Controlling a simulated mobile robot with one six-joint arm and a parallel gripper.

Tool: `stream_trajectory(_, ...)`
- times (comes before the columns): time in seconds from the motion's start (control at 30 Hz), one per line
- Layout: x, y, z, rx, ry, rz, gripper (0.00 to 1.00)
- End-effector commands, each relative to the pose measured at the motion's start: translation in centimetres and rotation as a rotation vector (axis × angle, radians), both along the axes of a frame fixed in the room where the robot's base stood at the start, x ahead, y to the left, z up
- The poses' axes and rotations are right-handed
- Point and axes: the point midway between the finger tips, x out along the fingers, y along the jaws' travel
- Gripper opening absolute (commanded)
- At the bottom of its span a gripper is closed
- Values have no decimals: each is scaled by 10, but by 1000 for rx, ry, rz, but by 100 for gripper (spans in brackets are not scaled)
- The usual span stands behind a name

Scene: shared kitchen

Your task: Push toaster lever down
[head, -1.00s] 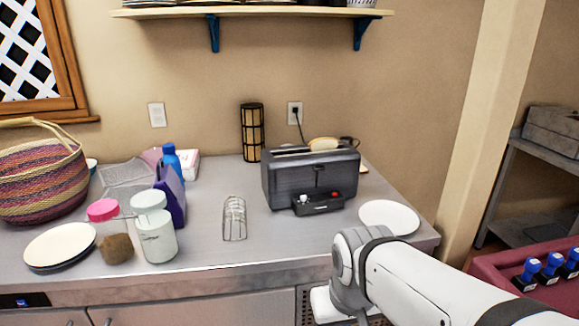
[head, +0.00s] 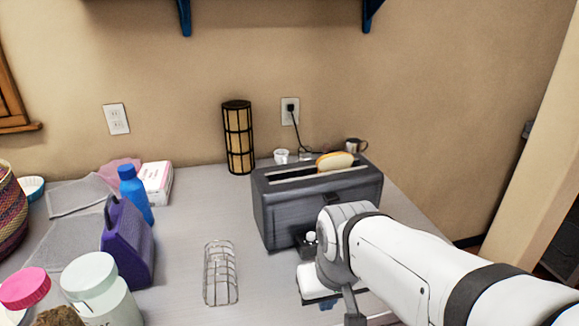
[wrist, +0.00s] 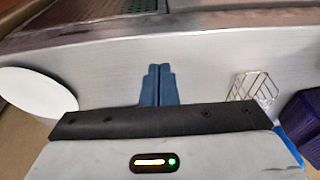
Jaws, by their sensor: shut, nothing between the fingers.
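The dark grey toaster (head: 282,212) stands on the counter with a slice of bread (head: 335,161) showing in its slot. The toaster does not show in the wrist view.
A wire rack (head: 221,273) stands left of the toaster. A purple holder (head: 127,245), blue bottle (head: 135,195) and jars (head: 100,285) are further left. A white plate (wrist: 38,92) shows in the wrist view. A cylindrical lamp (head: 238,137) and a mug (head: 355,145) stand behind.

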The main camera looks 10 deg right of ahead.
Motion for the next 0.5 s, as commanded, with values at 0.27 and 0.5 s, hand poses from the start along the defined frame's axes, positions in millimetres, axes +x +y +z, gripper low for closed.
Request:
stream_trajectory(0.27,0,0,0,0,-1,0,0)
stream_trajectory(0.5,11,-3,14,-1,6,2,0)
